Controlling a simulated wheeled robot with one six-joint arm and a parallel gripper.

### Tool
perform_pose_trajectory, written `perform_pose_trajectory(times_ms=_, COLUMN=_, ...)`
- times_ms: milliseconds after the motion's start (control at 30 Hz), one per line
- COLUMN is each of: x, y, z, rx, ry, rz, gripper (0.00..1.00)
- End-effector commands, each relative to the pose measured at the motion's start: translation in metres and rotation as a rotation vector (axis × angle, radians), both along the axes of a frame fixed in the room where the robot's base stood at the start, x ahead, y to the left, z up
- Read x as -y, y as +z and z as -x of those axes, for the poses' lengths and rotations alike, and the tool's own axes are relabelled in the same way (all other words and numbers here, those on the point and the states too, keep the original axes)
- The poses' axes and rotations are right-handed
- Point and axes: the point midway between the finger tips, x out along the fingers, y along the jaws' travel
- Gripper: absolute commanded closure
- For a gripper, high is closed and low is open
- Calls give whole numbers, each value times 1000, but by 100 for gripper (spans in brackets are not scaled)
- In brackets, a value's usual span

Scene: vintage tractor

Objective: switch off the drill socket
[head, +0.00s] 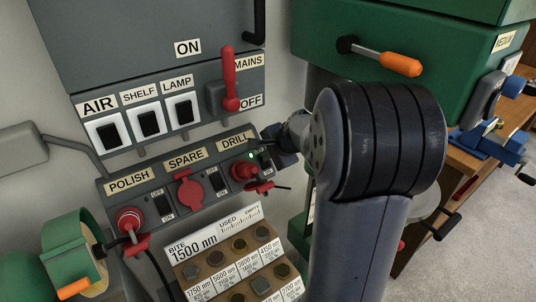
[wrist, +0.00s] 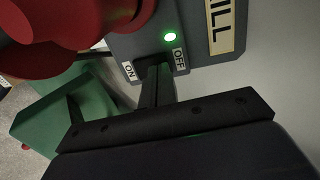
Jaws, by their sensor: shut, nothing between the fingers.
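The drill socket (head: 244,170) is the red one at the right end of the lower panel, under the DRILL label (head: 235,139), with a plug in it. Its green lamp (wrist: 170,37) is lit. Beside it is its rocker switch (head: 265,160), marked ON and OFF. In the wrist view the socket (wrist: 60,25) fills the upper left. My gripper (wrist: 155,72) is shut and empty, its fingertips over the switch between the two labels. The fingers hide most of the rocker; I cannot tell whether they touch it. My gripper (head: 279,148) comes in from the right in the head view.
The spare socket (head: 189,190) and polish socket (head: 130,220) are to the left, with their switches. Above are the AIR, SHELF and LAMP switches and the red mains lever (head: 229,80). A bit rack (head: 238,260) stands below. A green machine (head: 440,50) is at right.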

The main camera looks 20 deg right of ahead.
Motion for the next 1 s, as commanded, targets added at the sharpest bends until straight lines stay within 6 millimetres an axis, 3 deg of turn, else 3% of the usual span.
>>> perform_pose_trajectory(times_ms=167, x=-2, y=-2, z=-8, rx=-6, ry=1, rz=1, gripper=100)
perform_pose_trajectory(times_ms=1000, x=2, y=-10, z=7, rx=-4, ry=0, rz=1, gripper=100)
